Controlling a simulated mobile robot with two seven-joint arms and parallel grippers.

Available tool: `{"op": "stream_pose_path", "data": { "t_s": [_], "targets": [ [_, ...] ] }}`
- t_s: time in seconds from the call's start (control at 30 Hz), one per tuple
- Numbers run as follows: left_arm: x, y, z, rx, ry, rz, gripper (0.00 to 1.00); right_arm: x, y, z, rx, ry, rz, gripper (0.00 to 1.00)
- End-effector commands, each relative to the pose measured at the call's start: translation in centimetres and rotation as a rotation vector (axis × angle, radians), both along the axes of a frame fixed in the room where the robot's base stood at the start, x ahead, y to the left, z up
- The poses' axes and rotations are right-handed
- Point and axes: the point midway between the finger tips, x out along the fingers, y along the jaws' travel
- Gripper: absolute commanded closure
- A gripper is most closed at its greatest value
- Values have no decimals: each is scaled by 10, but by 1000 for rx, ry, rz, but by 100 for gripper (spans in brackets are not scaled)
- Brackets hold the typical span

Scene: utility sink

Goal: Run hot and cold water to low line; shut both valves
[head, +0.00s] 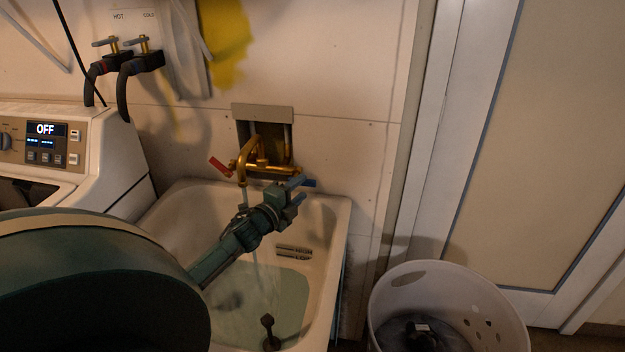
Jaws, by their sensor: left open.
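The brass faucet (262,167) stands against the wall above the utility sink (338,225). Its red valve handle (221,167) sticks out on the left, and its blue valve handle (309,183) shows at the right end. A thin stream runs below the spout into greenish water (285,300) in the basin. My right gripper is out of view.
A dark stopper with a stem (269,332) is in the front of the basin. A washing machine (95,150) reading OFF stands left, below two hose taps (125,50). A white perforated basket (450,290) stands right of the sink. My left arm covers the sink's left front.

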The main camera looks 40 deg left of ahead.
Motion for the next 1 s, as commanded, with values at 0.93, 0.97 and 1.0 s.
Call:
{"op": "stream_pose_path", "data": {
  "t_s": [0.93, 0.97, 1.0],
  "targets": [
    [59, 6, 0, -1, -1, 0, 70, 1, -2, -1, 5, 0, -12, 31],
    [59, 6, 0, -1, -1, 0, 73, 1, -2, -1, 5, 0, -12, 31],
    [59, 6, 0, -1, -1, 0, 76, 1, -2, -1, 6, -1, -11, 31]
  ]
}}
